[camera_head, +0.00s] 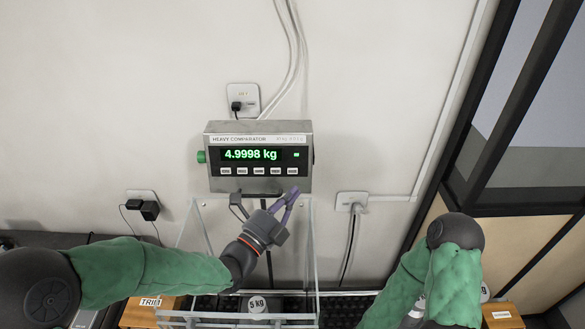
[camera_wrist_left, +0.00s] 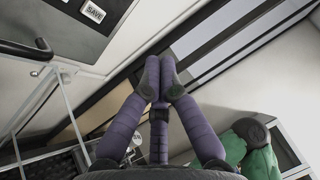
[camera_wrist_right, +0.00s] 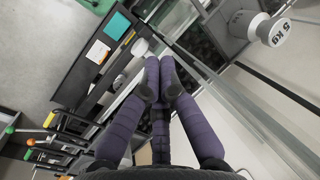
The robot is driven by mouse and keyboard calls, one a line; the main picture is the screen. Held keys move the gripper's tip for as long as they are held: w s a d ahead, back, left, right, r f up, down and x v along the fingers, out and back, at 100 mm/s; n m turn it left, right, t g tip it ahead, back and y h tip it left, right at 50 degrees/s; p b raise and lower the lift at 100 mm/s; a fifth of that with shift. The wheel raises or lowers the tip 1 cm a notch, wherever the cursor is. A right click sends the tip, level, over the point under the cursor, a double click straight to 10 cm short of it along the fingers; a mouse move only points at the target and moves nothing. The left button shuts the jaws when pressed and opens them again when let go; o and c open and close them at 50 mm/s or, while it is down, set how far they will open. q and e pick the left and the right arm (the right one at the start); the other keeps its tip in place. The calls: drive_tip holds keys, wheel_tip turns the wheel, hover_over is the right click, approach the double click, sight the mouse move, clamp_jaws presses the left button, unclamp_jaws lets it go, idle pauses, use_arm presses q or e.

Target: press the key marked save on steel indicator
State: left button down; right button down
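The steel indicator (camera_head: 261,147) is on the wall and reads 4.9998 kg in green. A row of several pale keys runs below its display. Their marks are too small to read in the head view, but the left wrist view shows the key marked SAVE (camera_wrist_left: 94,11) at the top left. My left gripper (camera_head: 293,191) has its purple fingers just below the right end of the key row. Its fingertips (camera_wrist_left: 160,72) are together and empty, apart from the SAVE key in the wrist view. My right gripper (camera_wrist_right: 160,75) is shut and empty; the head view hardly shows it.
A dark-framed window or door (camera_head: 530,110) is at the right. A 5 KG weight (camera_wrist_right: 283,32) shows in the right wrist view.

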sight(292, 171)
use_arm(q)
drive_tip(key=shift+w, duration=0.1)
drive_tip(key=shift+w+f+b, duration=0.2)
drive_tip(key=shift+w+f, duration=0.2)
drive_tip(key=shift+w, duration=1)
drive_tip(key=shift+w+f+b, duration=0.25)
drive_tip(key=shift+w+f, duration=0.15)
drive_tip(key=shift+w, duration=1)
drive_tip(key=shift+w+f+b, duration=0.2)
drive_tip(key=shift+w+f, duration=0.2)
drive_tip(key=shift+w, duration=1)
drive_tip(key=shift+w+f+b, duration=0.1)
drive_tip(key=shift+w+b, duration=0.3)
drive_tip(key=shift+b, duration=0.55)
